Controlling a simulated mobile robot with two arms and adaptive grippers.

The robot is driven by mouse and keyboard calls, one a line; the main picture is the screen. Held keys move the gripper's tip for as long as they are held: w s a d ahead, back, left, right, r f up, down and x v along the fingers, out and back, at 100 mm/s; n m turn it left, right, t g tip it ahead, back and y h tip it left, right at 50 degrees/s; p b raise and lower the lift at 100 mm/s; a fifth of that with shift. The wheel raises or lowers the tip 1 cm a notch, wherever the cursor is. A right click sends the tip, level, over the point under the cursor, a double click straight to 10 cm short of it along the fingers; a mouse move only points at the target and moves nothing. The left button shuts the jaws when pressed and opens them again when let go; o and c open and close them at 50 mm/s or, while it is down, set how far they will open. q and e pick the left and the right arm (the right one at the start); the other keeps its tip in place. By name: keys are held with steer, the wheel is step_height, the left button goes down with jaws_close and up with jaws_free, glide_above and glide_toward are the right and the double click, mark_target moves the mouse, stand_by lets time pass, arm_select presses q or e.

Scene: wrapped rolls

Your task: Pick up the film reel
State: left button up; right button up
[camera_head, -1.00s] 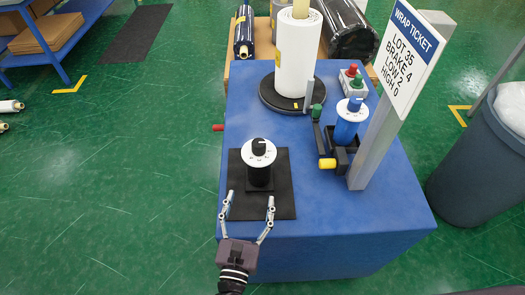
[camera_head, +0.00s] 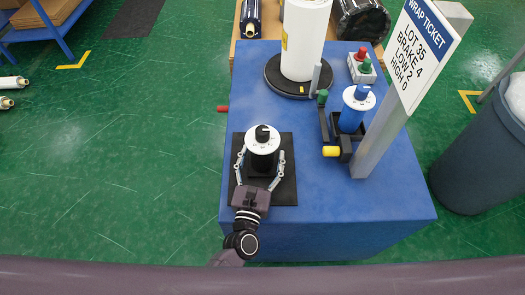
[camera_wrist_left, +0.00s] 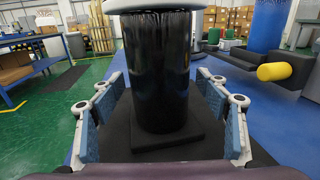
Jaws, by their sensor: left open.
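The black film reel (camera_head: 263,160) stands upright on a black square mat (camera_head: 283,195) near the front of the blue table. It has a white dial and black knob on top. In the left wrist view the glossy reel (camera_wrist_left: 158,75) rises from a square black base, with its dial cut off by the top edge. My left gripper (camera_head: 260,168) is open, with one finger on each side of the reel. The wrist view shows the open fingers (camera_wrist_left: 163,125) low beside the reel, with small gaps on both sides. My right gripper is out of view.
Right of the reel, a blue roll (camera_head: 352,115) with its own dial stands in a black holder with a yellow knob (camera_head: 331,151). A large white roll (camera_head: 303,45) stands on a black turntable. The table left of the mat is narrow.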

arm_select(q)
steer(key=c, duration=1.6)
steer(key=shift+r, duration=0.1)
steer(key=shift+c, duration=0.9)
step_height(320, 180, up, 20)
steer(key=p, duration=1.6)
